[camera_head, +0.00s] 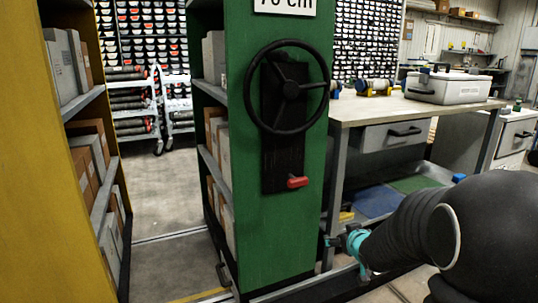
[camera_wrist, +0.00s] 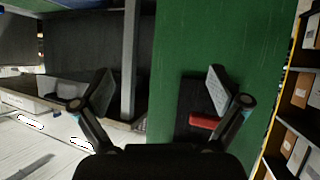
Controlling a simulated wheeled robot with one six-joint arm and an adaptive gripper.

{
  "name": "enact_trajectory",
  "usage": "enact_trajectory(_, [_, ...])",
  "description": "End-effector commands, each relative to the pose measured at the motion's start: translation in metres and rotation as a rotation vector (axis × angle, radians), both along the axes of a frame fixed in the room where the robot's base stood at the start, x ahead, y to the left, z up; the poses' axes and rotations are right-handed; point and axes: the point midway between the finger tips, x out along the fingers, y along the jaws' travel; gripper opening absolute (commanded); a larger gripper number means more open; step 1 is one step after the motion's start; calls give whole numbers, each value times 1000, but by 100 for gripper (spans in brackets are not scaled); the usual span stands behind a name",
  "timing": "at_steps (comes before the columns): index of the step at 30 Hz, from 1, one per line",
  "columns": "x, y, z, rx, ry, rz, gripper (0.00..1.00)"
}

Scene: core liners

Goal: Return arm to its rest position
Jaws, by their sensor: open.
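My gripper (camera_head: 347,240) reaches in from the lower right in the head view, low and just right of the green shelf end panel (camera_head: 245,180). In the wrist view my gripper (camera_wrist: 160,90) has its two fingers spread wide with nothing between them. The green panel (camera_wrist: 220,40) fills the middle right there. Its red handle (camera_wrist: 204,121) shows by the right finger, at the foot of a black plate; the picture does not settle whether they touch. In the head view the red handle (camera_head: 297,182) sits below the black handwheel (camera_head: 287,87), apart from my gripper.
A workbench (camera_head: 400,108) with a grey case (camera_head: 455,87) stands right of the green panel, close behind my arm. A yellow shelf unit (camera_head: 40,180) stands at the left. An open aisle (camera_head: 165,200) with floor rails lies between the shelves.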

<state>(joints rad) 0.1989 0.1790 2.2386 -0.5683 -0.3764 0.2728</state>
Motion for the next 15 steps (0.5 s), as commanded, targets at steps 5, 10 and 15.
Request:
enact_trajectory(5, [-59,-20,-14,-55,234,-133,98])
enact_trajectory(10, [-132,-19,-12,-63,449,-219,98])
enact_trajectory(15, [-211,1,2,-25,630,-250,98])
